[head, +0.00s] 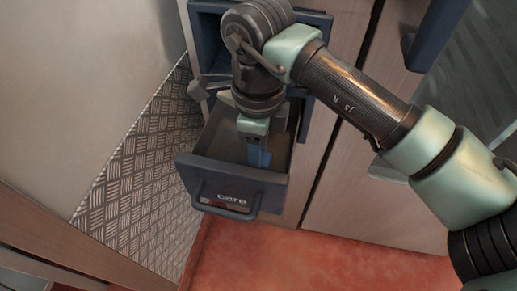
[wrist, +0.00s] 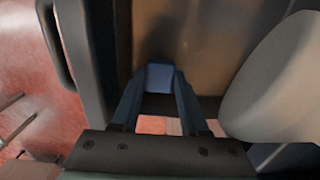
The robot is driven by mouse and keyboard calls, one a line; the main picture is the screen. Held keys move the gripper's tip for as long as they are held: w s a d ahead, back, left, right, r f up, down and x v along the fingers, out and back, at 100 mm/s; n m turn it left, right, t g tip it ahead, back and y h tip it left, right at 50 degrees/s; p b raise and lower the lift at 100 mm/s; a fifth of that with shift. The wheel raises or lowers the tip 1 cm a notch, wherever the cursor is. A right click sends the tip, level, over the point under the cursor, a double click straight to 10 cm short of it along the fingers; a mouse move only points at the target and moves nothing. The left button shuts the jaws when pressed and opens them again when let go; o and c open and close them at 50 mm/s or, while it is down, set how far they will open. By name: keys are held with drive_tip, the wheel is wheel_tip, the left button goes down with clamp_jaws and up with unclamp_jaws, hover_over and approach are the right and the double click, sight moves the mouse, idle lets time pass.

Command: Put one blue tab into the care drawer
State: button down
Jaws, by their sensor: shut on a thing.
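The care drawer (head: 233,172), dark blue-grey with a bar handle and the word "care" on its front, is pulled open in the head view. My gripper (head: 257,147) points down into the open drawer, behind its front panel. In the wrist view my gripper (wrist: 158,92) is shut on a blue tab (wrist: 159,77), held between the two fingertips. The tab also shows small at the fingertips in the head view (head: 260,159). The drawer's front (wrist: 88,60) shows left of the fingers in the wrist view. I cannot tell whether the tab touches the drawer floor.
Another blue-framed opening (head: 205,22) is above the drawer. Wooden cabinet panels (head: 338,170) stand right of it, and a ribbed metal plate (head: 140,165) stands close on the left. A pale rounded shape (wrist: 280,85) is close right of the fingers. The red floor (head: 320,262) is clear in front.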

drive_tip(key=shift+f, duration=0.15)
drive_tip(key=shift+f+b, duration=0.95)
drive_tip(key=shift+f, duration=0.2)
unclamp_jaws()
drive_tip(key=shift+r, duration=0.1)
drive_tip(key=shift+r+p, duration=2.55)
drive_tip(key=shift+r, duration=0.95)
